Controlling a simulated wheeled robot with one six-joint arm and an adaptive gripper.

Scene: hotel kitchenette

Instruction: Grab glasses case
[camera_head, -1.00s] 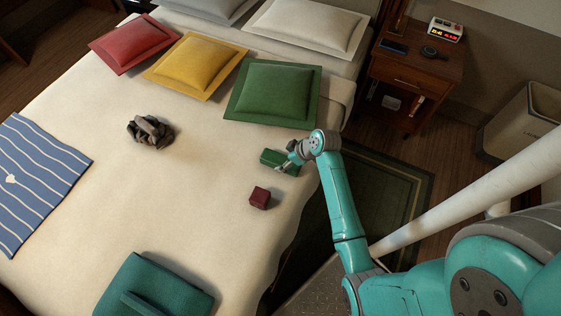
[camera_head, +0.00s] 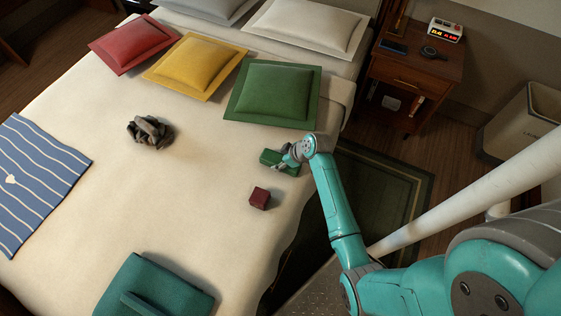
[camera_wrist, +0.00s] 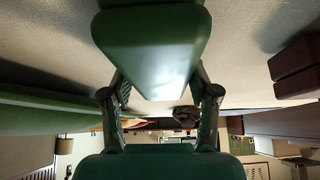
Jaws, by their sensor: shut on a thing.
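The green glasses case (camera_head: 270,158) lies near the right edge of the bed, below the green pillow. My gripper (camera_head: 288,157) is over its right part and hides some of it. In the wrist view the smooth green case (camera_wrist: 150,45) fills the upper middle, between the two fingers of my gripper (camera_wrist: 160,85), which is shut on it. I cannot tell whether the case is clear of the bed.
A dark red box (camera_head: 260,198) sits just below the case, also in the wrist view (camera_wrist: 297,68). A green pillow (camera_head: 275,92) lies above. A crumpled grey cloth (camera_head: 150,132) is to the left, a folded teal item (camera_head: 155,287) below. The bed's middle is clear.

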